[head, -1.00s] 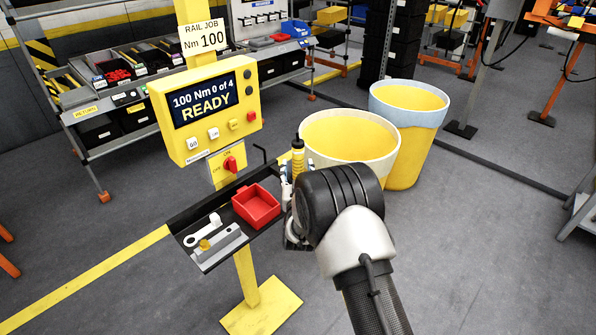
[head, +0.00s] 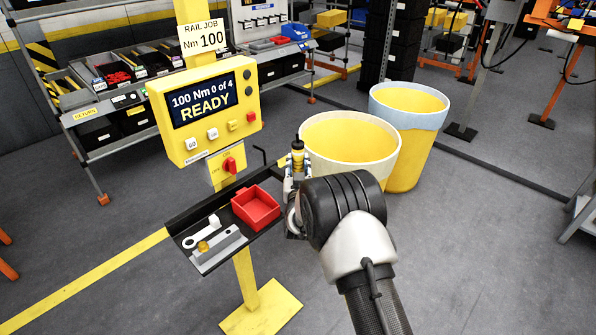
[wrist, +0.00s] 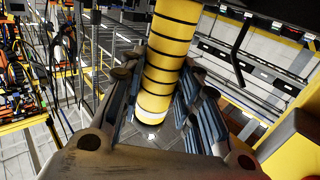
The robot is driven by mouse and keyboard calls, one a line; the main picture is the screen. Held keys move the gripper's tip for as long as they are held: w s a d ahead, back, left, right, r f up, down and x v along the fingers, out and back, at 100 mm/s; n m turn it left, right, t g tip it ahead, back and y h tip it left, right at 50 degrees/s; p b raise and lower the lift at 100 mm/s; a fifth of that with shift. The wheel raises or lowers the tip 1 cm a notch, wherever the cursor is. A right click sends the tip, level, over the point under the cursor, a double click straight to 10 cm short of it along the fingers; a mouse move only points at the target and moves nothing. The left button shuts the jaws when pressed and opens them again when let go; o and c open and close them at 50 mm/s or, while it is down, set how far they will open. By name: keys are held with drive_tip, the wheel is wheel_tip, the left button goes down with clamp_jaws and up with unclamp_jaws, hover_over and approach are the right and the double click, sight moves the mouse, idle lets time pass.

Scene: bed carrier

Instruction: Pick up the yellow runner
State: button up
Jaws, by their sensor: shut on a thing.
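The yellow runner (head: 297,158) is an upright yellow cylinder with a dark top, at the right end of the black tray below the control box. In the wrist view the runner (wrist: 168,62) shows black rings and a pale band near its far end. My gripper (head: 296,172) is shut on it, with pads on both sides of the barrel. Its lower part is hidden by my gripper and wrist in the head view. I cannot tell whether it is clear of its seat.
The black tray (head: 182,222) holds a red bin (head: 256,206), a light wrench (head: 203,230) and a grey block (head: 218,248). A yellow control box (head: 170,124) reading READY stands behind. Two large tubs with yellow insides (head: 350,170) (head: 405,178) stand close to the right.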

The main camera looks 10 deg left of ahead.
clamp_jaws()
idle(0.3)
drive_tip(key=shift+w+r, duration=0.1)
drive_tip(key=shift+r, duration=0.1)
drive_tip(key=shift+r, duration=0.15)
drive_tip(key=shift+r, duration=0.2)
wheel_tip(320, 180, up, 19)
drive_tip(key=p, duration=0.4)
drive_tip(key=shift+r, duration=0.15)
idle(0.6)
